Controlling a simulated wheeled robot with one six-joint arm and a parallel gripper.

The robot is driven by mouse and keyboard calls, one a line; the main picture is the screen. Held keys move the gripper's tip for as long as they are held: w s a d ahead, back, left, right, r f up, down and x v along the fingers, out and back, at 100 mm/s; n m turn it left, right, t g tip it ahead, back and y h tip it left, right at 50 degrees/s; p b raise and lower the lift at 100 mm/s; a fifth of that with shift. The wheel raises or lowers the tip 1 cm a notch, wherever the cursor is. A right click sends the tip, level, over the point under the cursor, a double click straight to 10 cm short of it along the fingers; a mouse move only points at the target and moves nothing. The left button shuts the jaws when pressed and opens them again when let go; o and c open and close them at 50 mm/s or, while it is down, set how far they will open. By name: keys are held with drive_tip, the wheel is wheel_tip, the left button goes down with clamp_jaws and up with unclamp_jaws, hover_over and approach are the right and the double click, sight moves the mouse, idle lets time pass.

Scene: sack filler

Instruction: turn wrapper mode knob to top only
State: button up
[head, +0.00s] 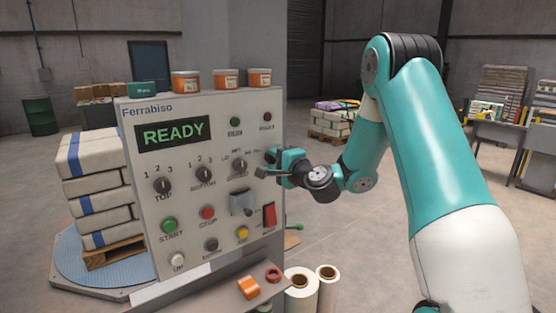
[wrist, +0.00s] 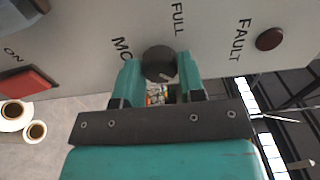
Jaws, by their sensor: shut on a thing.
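In the wrist view, a dark round knob (wrist: 160,63) sits on the grey panel between the jaws of my gripper (wrist: 160,83). The gripper is shut on the knob. A label starting "MO" is left of the knob, partly hidden by a jaw, and "FULL" is printed above it. A short pale mark shows near the knob's lower edge; I cannot tell surely which setting it points to. In the head view, my gripper (head: 270,166) is at the right edge of the control panel (head: 130,215) and hides this knob.
The panel also has a TOP knob (head: 162,186), a middle knob (head: 203,174), another knob (head: 240,166), a red switch (head: 269,215) and a green START button (head: 168,226). Its display (head: 174,134) reads READY. Stacked sacks (head: 95,190) stand left.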

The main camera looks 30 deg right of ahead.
drive_tip(key=o, duration=0.9)
drive_tip(key=shift+d, duration=0.1)
drive_tip(key=shift+s+f+b, duration=0.1)
drive_tip(key=shift+s+b, duration=0.25)
drive_tip(key=shift+b, duration=0.05)
drive_tip(key=shift+s+d+b, duration=0.15)
drive_tip(key=shift+s+b, duration=3.65)
drive_tip(key=shift+s, duration=0.4)
drive_tip(key=shift+s+d+b, duration=0.1)
drive_tip(key=shift+s+b, duration=3.65)
drive_tip(key=shift+s, duration=0.4)
